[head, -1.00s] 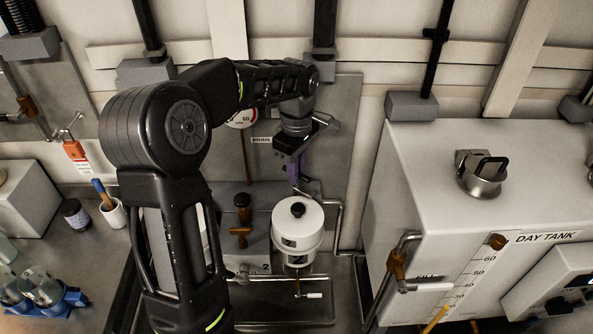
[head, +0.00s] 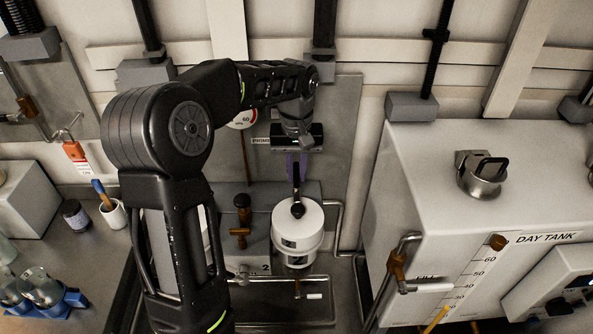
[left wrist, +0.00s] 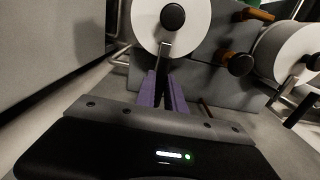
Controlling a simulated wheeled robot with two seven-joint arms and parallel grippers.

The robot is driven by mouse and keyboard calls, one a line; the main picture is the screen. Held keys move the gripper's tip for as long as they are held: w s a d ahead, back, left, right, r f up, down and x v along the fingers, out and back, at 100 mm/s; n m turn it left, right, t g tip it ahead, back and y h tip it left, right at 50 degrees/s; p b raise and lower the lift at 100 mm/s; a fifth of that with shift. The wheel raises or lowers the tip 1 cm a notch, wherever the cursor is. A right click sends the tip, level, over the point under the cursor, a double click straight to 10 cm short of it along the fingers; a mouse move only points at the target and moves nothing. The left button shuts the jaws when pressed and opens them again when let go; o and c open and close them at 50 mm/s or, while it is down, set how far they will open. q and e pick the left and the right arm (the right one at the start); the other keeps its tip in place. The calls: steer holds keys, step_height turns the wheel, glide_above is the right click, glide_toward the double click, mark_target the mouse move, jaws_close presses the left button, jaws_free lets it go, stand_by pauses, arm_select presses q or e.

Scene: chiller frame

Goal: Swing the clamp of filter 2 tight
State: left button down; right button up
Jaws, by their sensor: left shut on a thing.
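The white round filter 2 (head: 296,222) stands upright right of my forearm, with a "2" label (head: 266,267) on the block beside it. Its clamp arm (head: 297,192) runs from the black knob on the lid back toward the wall. My left gripper (head: 297,170) is behind the filter, its purple fingers shut on the clamp arm's outer end. In the left wrist view, my left gripper (left wrist: 166,88) holds the metal clamp arm (left wrist: 165,52), which points from the knob (left wrist: 172,17) straight toward me. The fingers partly hide the arm's end. My right gripper is out of view.
A second white filter (left wrist: 290,48) with its own lever is at the right in the left wrist view. The day tank (head: 450,215) stands right of filter 2. Brown-handled valves (head: 240,233) and pipes (head: 338,225) are close by.

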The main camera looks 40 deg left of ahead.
mark_target(296, 172)
arm_select(q)
steer(key=shift+m, duration=1.3)
steer(key=c, duration=1.5)
jaws_free()
steer(key=shift+o, duration=0.2)
steer(key=shift+r, duration=0.1)
step_height(296, 172, up, 8)
steer(key=shift+f+b, duration=0.2)
steer(key=shift+b, duration=0.15)
